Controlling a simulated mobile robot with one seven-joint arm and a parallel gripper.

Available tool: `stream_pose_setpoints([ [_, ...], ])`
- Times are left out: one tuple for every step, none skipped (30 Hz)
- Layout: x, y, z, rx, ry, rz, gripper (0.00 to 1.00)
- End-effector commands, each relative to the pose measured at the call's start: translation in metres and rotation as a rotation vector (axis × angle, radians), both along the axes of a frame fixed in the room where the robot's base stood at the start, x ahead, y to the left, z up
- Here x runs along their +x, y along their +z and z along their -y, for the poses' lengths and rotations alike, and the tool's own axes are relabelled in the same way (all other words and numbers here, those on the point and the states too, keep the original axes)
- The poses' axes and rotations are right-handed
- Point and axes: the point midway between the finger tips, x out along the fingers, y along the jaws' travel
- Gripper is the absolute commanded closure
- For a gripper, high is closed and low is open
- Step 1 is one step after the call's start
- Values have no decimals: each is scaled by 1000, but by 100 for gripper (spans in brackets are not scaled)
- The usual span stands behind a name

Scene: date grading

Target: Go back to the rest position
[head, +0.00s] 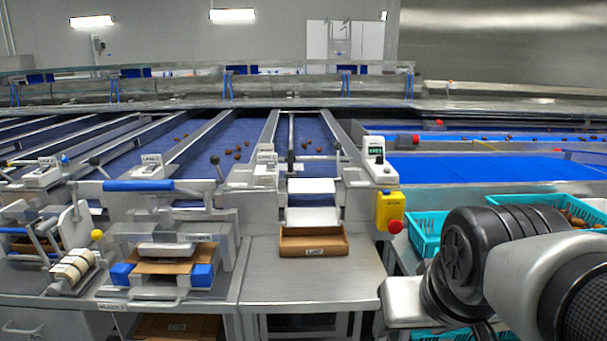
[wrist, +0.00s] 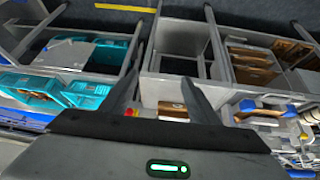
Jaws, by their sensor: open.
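My gripper (wrist: 160,80) shows in the wrist view with its two fingers apart and nothing between them. It hangs over the work area, clear of the things below. In the head view my arm is folded at the lower right, and the gripper itself cannot be made out there. The box also shows in the wrist view (wrist: 172,109), beyond the fingers.
Teal crates (head: 428,226) stand at the right, near my arm, some with dates. A yellow box with a red button (head: 391,211) is on the post left of them. A clamp station with blue pads (head: 160,268) is at the left. The steel table's front is clear.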

Motion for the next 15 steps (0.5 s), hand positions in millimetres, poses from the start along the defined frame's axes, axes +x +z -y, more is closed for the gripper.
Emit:
stream_pose_setpoints([
  [-16,0,-7,14,12,-18,45],
  [-25,-1,-11,23,18,-34,45],
  [-39,-3,-15,34,28,-56,45],
  [-35,15,-14,32,24,-56,45],
  [-34,23,-13,31,22,-56,45],
  [-34,31,-13,30,22,-57,45],
  [-34,36,-13,30,22,-57,45],
  [-34,43,-13,30,22,-57,45],
  [-34,52,-13,30,22,-56,45],
  [-33,58,-13,29,21,-56,45],
  [-33,66,-13,29,21,-56,45],
  [-33,76,-13,29,21,-56,45],
  [-33,85,-13,30,21,-56,45],
  [-33,93,-13,30,21,-56,45],
  [-33,106,-13,30,21,-56,45],
])
